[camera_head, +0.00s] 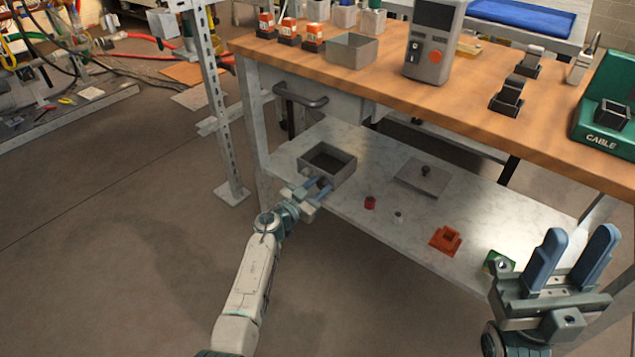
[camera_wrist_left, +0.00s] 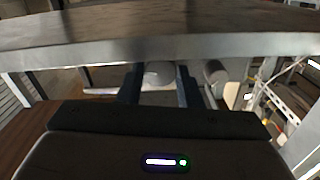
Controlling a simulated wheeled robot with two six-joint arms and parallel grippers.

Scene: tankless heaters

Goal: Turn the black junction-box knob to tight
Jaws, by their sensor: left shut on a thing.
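A black knob (camera_head: 426,170) stands on a flat grey plate (camera_head: 412,182) on the lower shelf. An open grey box (camera_head: 341,173) with a dark inside sits to its left, near the shelf's edge. My left gripper (camera_head: 312,187) is at the box's near side, away from the black knob. In the left wrist view its dark fingers (camera_wrist_left: 160,88) are apart, with a pale rounded thing (camera_wrist_left: 160,74) between them. I cannot tell what that thing is. My right gripper (camera_head: 573,253) is open and empty at the lower right, apart from the knob.
A red cylinder (camera_head: 370,202), a small grey piece (camera_head: 399,216), an orange-red block (camera_head: 445,239) and a green piece (camera_head: 497,262) lie on the shelf. The wooden worktop (camera_head: 420,95) overhangs it. A metal upright (camera_head: 211,95) stands left. The near floor is clear.

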